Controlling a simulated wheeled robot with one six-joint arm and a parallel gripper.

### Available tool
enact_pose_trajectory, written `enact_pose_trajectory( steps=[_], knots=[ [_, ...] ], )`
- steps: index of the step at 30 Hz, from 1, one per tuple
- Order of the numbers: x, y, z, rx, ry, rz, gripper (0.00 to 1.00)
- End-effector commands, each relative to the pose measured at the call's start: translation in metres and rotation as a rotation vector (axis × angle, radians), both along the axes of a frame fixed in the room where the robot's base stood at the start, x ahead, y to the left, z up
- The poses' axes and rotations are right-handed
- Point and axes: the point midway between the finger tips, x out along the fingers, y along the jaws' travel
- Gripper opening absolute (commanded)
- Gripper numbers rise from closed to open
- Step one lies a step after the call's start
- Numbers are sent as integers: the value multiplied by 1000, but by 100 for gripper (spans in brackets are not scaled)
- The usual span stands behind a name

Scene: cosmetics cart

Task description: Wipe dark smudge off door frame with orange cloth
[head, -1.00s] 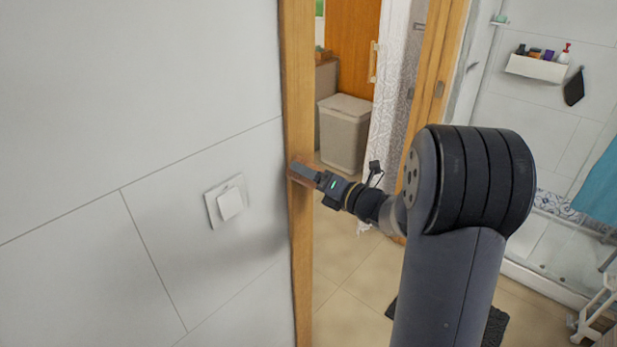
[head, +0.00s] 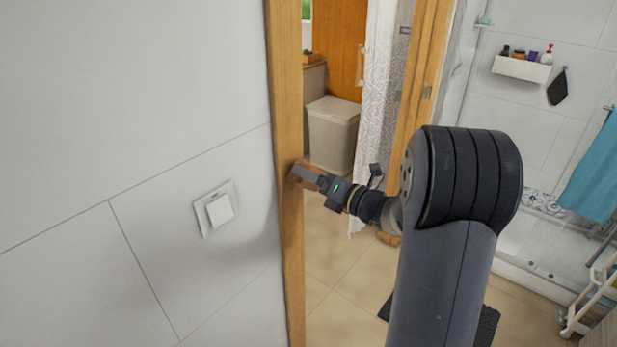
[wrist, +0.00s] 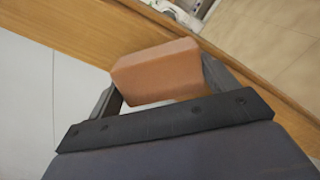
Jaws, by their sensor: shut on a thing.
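The orange cloth (wrist: 155,70) shows in the wrist view as a block-like, orange-brown pad between my two fingers. My gripper (wrist: 160,85) is shut on it. In the head view my gripper (head: 307,174) reaches left to the wooden door frame (head: 287,110), and the cloth (head: 298,169) is at or very near the frame's face. The door frame also runs diagonally behind the cloth in the wrist view (wrist: 85,35). I cannot make out a distinct dark smudge; the cloth and gripper cover part of the frame.
A white wall with a light switch (head: 215,209) lies left of the frame. Through the doorway stand a laundry bin (head: 333,135) and a patterned curtain (head: 376,90). A shower shelf (head: 521,69) and blue towel (head: 592,175) are at right. The tiled doorway floor is mostly open.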

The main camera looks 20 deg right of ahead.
Motion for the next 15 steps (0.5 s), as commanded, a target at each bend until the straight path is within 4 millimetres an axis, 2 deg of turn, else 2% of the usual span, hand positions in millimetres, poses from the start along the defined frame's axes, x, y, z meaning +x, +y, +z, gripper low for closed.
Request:
enact_pose_trajectory(
  steps=[15],
  knots=[
    [-43, -32, 1, 0, 1, -2, 63]
  ],
)
